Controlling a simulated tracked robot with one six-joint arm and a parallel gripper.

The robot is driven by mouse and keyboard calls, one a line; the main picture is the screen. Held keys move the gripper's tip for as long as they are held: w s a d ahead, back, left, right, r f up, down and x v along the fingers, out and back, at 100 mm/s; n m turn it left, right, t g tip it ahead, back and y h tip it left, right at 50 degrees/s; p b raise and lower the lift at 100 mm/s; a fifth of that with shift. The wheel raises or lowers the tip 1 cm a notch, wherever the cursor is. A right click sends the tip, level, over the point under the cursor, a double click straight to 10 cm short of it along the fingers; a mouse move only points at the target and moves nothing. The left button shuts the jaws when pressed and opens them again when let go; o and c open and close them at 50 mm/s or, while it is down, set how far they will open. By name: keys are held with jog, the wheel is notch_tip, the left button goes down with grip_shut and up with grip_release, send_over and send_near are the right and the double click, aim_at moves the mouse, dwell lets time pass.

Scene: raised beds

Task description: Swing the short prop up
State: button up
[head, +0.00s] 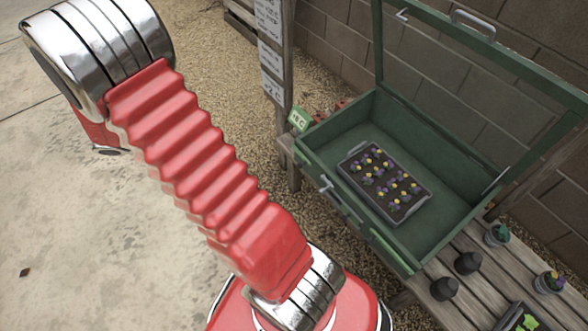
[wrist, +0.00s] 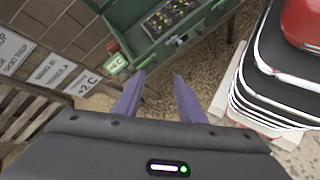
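A green box (head: 312,142) stands on a wooden bench with its framed, see-through lid (head: 378,45) raised. A short pale grey bar (head: 495,182) shows at the box's right end, by the lid's lower edge. I cannot tell for sure whether it is the short prop. A small grey metal piece (head: 328,184) sits on the front rim, and another (head: 403,14) on the lid's top left corner. In the wrist view, the box (wrist: 128,30) is ahead. My gripper (wrist: 160,80) is open and empty, its purple fingers apart over gravel, short of the box.
A grey tray of flowers (head: 352,158) lies in the box. Dark pots (head: 468,263) and planted pots (head: 498,233) stand on the bench (head: 462,300). A signpost (head: 270,50) and a green label (head: 299,120) are left of the box.

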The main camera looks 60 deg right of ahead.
jog(key=s+d+f+n+h, duration=0.2)
jog(key=d+f+n+h, duration=0.1)
jog(key=f, duration=0.7)
jog(key=s+d+f+n+h, duration=0.2)
jog(key=d+f, duration=0.3)
jog(key=f, duration=0.6)
jog(key=s+d+f+n+g+h, duration=0.1)
jog(key=s+d+f+n+h, duration=0.2)
jog(key=f, duration=0.8)
jog(key=shift+s+d+n+h, duration=0.2)
jog(key=shift+d+n+h, duration=0.15)
jog(key=shift+d, duration=0.35)
jog(key=shift+d, duration=0.1)
jog(key=x, duration=1.3)
jog(key=shift+s+d, duration=0.15)
jog(key=shift+d, duration=0.15)
jog(key=shift+c, duration=0.6)
jog(key=shift+r, duration=0.1)
grip_shut()
jog(key=shift+a, duration=0.1)
